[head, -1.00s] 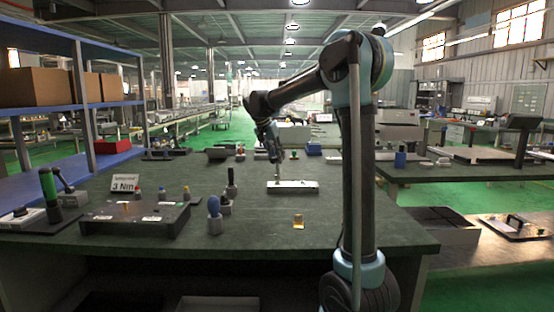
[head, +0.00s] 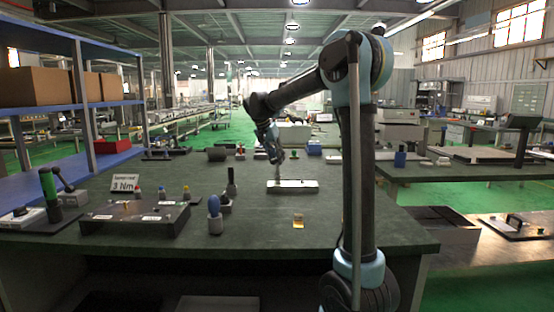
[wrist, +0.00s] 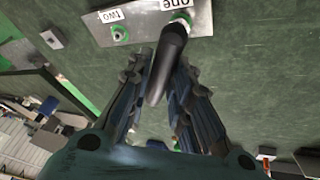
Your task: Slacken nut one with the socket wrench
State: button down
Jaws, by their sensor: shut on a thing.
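A light metal plate (head: 305,185) lies on the green bench; in the wrist view (wrist: 150,32) it carries labels "one" (wrist: 174,4) and "two" (wrist: 112,16). A nut with a green surround (wrist: 119,34) sits beside "two". My gripper (head: 275,160) is above the plate's left end. In the wrist view my gripper (wrist: 163,72) is shut on the socket wrench, whose dark handle (wrist: 169,58) runs between the fingers. The wrench's pale socket end (wrist: 181,19) is at the spot beside "one", with green around it. Nut one is hidden under it; I cannot tell how far it is seated.
A small yellow block (head: 298,221) lies in front of the plate. To the left are a dark fixture board (head: 135,219), a "3 Nm" sign (head: 124,184) and a blue-topped tool (head: 214,214). The bench right of the plate is clear.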

jog(key=shift+f, duration=0.75)
jog(key=n+t, duration=0.1)
jog(key=n, duration=0.1)
jog(key=shift+r+n+y, duration=0.1)
jog(key=shift+n+y, duration=0.3)
jog(key=shift+n, duration=0.6)
jog(key=shift+s+n+t+y, duration=0.1)
jog(key=shift+n+t+y, duration=0.3)
jog(key=shift+n, duration=0.6)
jog(key=shift+n+t+y, duration=0.1)
jog(key=shift+n+y, duration=0.5)
jog(key=shift+n, duration=0.4)
